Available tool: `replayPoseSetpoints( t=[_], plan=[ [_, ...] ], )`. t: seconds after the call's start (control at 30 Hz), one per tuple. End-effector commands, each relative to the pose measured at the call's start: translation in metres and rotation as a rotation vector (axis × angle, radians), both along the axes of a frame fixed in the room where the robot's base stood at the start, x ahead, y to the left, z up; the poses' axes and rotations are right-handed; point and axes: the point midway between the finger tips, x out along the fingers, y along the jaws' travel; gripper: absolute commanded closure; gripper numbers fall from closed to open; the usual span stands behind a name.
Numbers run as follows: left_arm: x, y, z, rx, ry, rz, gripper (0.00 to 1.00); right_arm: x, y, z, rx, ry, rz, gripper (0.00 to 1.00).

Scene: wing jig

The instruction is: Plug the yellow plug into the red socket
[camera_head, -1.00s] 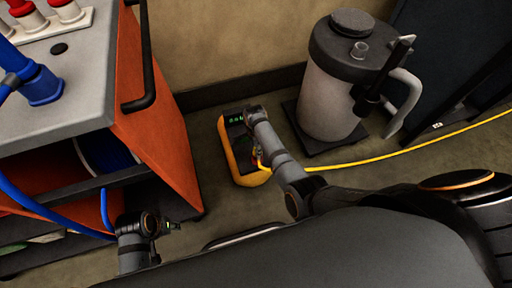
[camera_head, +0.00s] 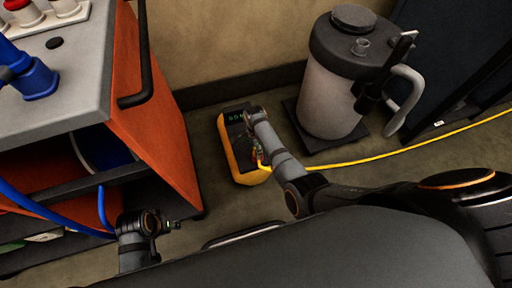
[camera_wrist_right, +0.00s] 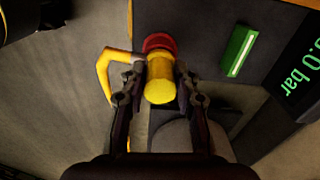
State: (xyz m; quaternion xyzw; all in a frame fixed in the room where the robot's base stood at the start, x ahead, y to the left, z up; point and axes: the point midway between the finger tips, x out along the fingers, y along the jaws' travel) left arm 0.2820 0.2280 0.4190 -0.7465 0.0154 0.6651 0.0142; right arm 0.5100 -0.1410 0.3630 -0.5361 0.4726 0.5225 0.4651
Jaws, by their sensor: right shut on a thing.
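The yellow plug (camera_wrist_right: 160,82) is between the two fingers of my right gripper (camera_wrist_right: 160,98), which is shut on it, in the right wrist view. The red socket (camera_wrist_right: 158,42) shows directly beyond the plug's far end, in line with it. The plug's far end overlaps the socket in this view; I cannot tell how deep it sits. In the head view my right gripper (camera_head: 258,150) is at the yellow-and-black box (camera_head: 228,148), and its fingers and the plug are mostly hidden. My left gripper (camera_head: 172,226) is at the lower left, away from the box; its fingers are too small to read.
A yellow cable (camera_head: 400,153) runs right from the box across the floor. A grey tank (camera_head: 330,100) with a dark lid stands right of the box. An orange cart (camera_head: 150,120) with a grey top stands left.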

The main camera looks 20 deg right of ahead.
Motion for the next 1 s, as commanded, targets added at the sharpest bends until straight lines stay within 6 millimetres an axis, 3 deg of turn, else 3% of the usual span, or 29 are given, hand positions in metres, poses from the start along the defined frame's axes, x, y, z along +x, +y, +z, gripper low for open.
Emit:
replayPoseSetpoints(
  t=[0.1, 0.13, 0.3, 0.67, 0.87, 0.9, 0.93, 1.0],
  plan=[
    [0.0, 0.0, 0.0, 0.0, 0.0, 0.0, 0.6, 0.0, 0.0, 0.001, 0.0, 0.0, 0.0, 1.0],
    [0.0, 0.0, 0.0, 0.0, 0.0, 0.0, 0.6, 0.0, 0.0, 0.001, 0.0, 0.0, 0.0, 0.66],
    [0.0, 0.0, 0.0, 0.0, 0.0, 0.0, 0.6, 0.0, 0.0, 0.001, 0.0, 0.0, 0.0, 0.43],
    [0.0, 0.0, 0.004, 0.0, 0.0, 0.0, 0.6, 0.0, 0.0, 0.006, 0.0, 0.0, 0.0, 0.43],
    [0.0, 0.0, 0.021, 0.0, 0.0, 0.0, 0.6, 0.0, 0.0, 0.035, 0.0, 0.0, 0.001, 0.43],
    [0.0, 0.0, 0.021, 0.0, 0.0, 0.0, 0.6, 0.0, 0.0, 0.04, 0.0, -0.001, 0.0, 0.43],
    [0.0, 0.0, 0.007, 0.0, 0.001, 0.0, 0.6, 0.0, -0.003, 0.035, -0.001, -0.002, -0.001, 0.43],
    [0.0, 0.0, 0.026, 0.0, 0.0, 0.0, 0.6, 0.0, -0.002, 0.058, 0.0, -0.001, 0.0, 0.43]
  ],
)
